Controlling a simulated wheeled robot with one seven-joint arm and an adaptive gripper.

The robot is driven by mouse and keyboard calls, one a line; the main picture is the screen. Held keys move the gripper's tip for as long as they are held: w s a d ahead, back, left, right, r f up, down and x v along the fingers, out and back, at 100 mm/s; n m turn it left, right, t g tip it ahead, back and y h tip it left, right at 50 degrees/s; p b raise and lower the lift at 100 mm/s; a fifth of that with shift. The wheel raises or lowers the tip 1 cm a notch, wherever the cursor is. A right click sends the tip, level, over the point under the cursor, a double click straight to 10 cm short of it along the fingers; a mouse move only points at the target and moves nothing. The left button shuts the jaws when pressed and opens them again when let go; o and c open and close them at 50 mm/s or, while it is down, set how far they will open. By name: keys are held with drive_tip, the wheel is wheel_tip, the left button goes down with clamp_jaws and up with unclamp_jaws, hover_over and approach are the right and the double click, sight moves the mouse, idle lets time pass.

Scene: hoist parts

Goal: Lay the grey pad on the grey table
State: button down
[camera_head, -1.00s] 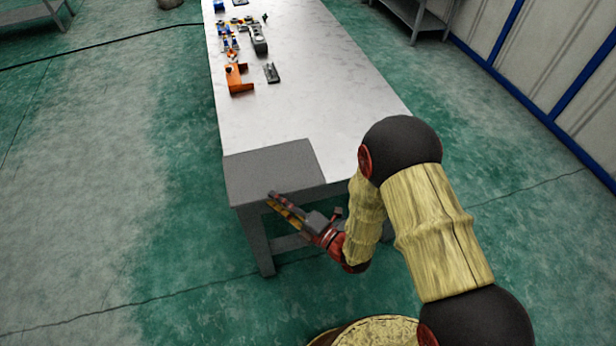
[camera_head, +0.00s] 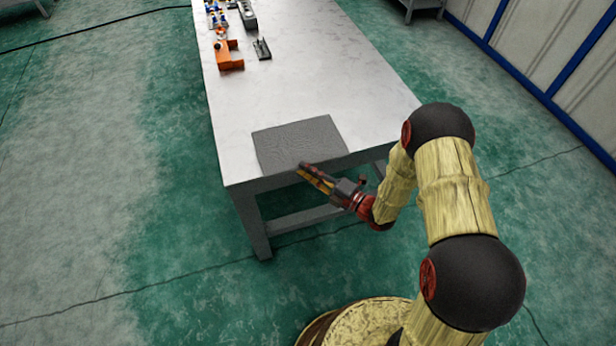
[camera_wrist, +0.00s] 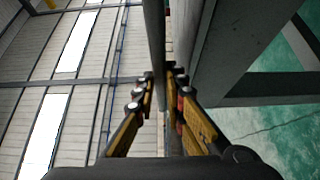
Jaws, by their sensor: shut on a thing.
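The grey pad (camera_head: 300,142) is a flat, dark grey slab over the near end of the grey table (camera_head: 290,85), whose top looks paler. My gripper (camera_head: 310,173) is shut on the pad's near edge, just at the table's front edge. In the wrist view the pad (camera_wrist: 155,35) is seen edge-on between my fingertips (camera_wrist: 160,85). The table's edge (camera_wrist: 225,50) is beside it there, with a narrow gap between, so the pad appears held slightly above the top. The pad's underside is hidden.
An orange bracket (camera_head: 229,55), a small dark part (camera_head: 262,49) and a grey block (camera_head: 247,14) lie towards the table's far end, with small blue and yellow parts beside them. The tabletop between these and the pad is clear.

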drive_tip(key=f+b, duration=0.1)
drive_tip(key=f, duration=0.2)
drive_tip(key=shift+w+d+f+b, duration=0.15)
drive_tip(key=shift+d+f+b, duration=0.1)
drive_tip(key=shift+b, duration=0.1)
drive_tip(key=shift+a, duration=0.1)
drive_tip(key=c, duration=1.9)
unclamp_jaws()
drive_tip(key=shift+f, duration=0.1)
drive_tip(key=shift+o, duration=0.3)
